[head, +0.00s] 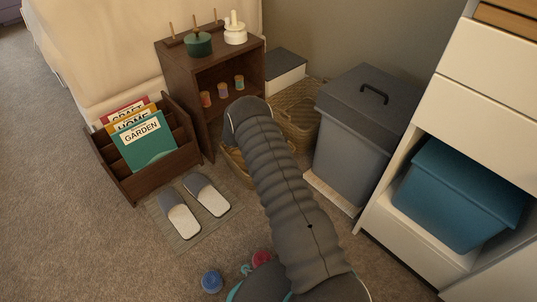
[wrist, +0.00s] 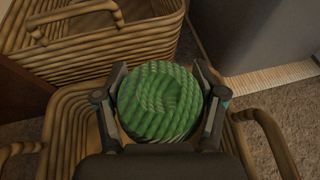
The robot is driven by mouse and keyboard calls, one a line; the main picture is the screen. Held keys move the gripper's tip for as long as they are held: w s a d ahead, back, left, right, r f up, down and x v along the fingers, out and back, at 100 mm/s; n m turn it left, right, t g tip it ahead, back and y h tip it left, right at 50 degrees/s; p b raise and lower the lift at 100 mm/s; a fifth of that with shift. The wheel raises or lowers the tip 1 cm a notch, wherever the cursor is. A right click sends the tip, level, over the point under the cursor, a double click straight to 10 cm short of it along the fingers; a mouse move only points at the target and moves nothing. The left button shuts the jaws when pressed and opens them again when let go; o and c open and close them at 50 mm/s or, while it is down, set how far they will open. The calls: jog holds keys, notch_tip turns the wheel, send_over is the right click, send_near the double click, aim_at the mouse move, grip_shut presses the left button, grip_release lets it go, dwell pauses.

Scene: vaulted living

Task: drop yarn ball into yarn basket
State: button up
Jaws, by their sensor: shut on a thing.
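A green yarn ball (wrist: 160,100) is held between the two fingers of my gripper (wrist: 160,78) in the wrist view. The fingers press on its left and right sides. Below it is a woven wicker basket (wrist: 68,112) with looped handles at left and right. The ball appears over this basket's opening and hides most of its inside; I cannot tell the height between them. In the head view my arm covers the gripper and ball, and only part of the basket (head: 236,167) shows.
A larger wicker basket (head: 299,126) stands just behind. A grey lidded bin (head: 351,140) is to the right, and a dark wooden shelf (head: 186,92) to the left. Slippers (head: 207,195) lie on a mat. Blue (head: 211,281) and red (head: 262,258) balls lie on the carpet.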

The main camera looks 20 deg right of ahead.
jog(key=shift+f+b, duration=0.55)
jog(key=shift+f, duration=3.4)
jog(key=shift+f, duration=0.55)
jog(key=o, duration=1.1)
jog(key=shift+o, duration=0.2)
